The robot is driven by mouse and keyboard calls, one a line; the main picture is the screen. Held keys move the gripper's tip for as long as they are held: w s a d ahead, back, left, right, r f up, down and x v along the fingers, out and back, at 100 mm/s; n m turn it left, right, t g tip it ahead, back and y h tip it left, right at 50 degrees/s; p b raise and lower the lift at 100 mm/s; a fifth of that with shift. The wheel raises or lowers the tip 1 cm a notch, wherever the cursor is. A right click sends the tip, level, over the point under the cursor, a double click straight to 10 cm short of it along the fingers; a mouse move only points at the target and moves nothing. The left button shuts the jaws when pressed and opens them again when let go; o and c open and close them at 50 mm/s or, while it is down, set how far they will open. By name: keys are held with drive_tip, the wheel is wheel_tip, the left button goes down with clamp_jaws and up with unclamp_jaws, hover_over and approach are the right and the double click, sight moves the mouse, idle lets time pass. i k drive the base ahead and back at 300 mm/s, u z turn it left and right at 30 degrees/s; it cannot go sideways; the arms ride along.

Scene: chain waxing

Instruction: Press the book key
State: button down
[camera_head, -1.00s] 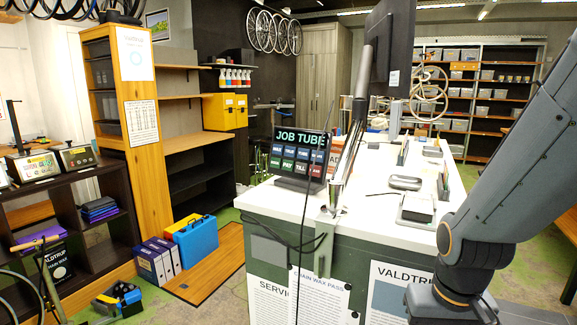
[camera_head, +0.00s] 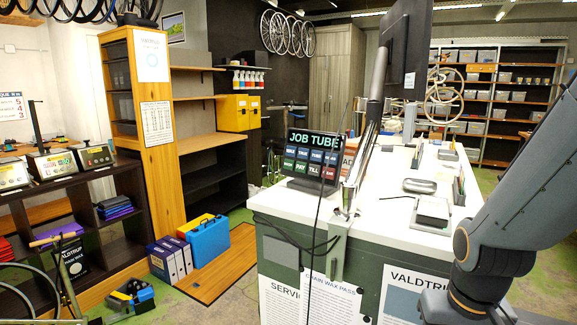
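A dark key panel headed "JOB TUBE" (camera_head: 312,160) stands tilted on a base at the near left end of the white counter (camera_head: 385,215). It has two rows of small keys, blue, green and red. "PAY" and "TILL" seem readable in the lower row; I cannot make out which key is the book key. A thin dark cable hangs in front of the panel's right side. My arm (camera_head: 515,200) rises at the right edge, apart from the panel. My gripper is outside the picture.
A metal post with a monitor (camera_head: 398,50) stands just right of the panel. A grey oval item (camera_head: 420,185) and a card reader-like block (camera_head: 432,210) lie on the counter. Left are a blue case (camera_head: 210,240), binders (camera_head: 170,258) and shelves. Green floor shows between shelves and counter.

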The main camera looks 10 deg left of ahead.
sight(288, 164)
drive_tip(key=u, duration=0.55)
drive_tip(key=i, duration=0.3)
drive_tip(key=u, duration=1.85)
drive_tip(key=i, duration=1.4)
drive_tip(key=z, duration=0.35)
